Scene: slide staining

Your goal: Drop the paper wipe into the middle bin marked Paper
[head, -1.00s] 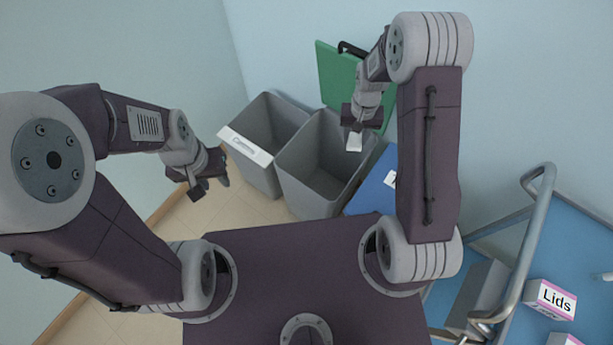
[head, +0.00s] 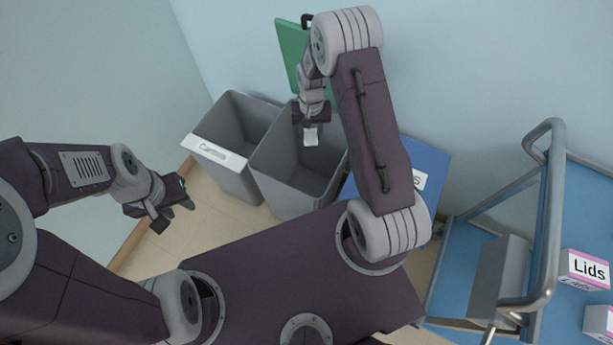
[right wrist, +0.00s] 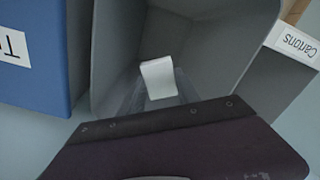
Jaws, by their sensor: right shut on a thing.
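The paper wipe (head: 311,136) is a small white piece held in my right gripper (head: 311,127), which is shut on it. In the head view it shows in front of the opening of the middle grey bin (head: 285,197). In the right wrist view the wipe (right wrist: 159,78) hangs between the fingertips, with the grey inner walls of the middle bin (right wrist: 115,50) around it. The middle bin's own label is not visible. My left gripper (head: 174,213) is open and empty, left of the bins.
A grey bin labelled Cartons (head: 213,150) stands left of the middle bin. A blue bin (head: 430,160) stands right, partly behind my right arm. A green panel (head: 290,50) rises behind the bins. A railed blue cart (head: 460,270) with a Lids box (head: 585,268) is at the right.

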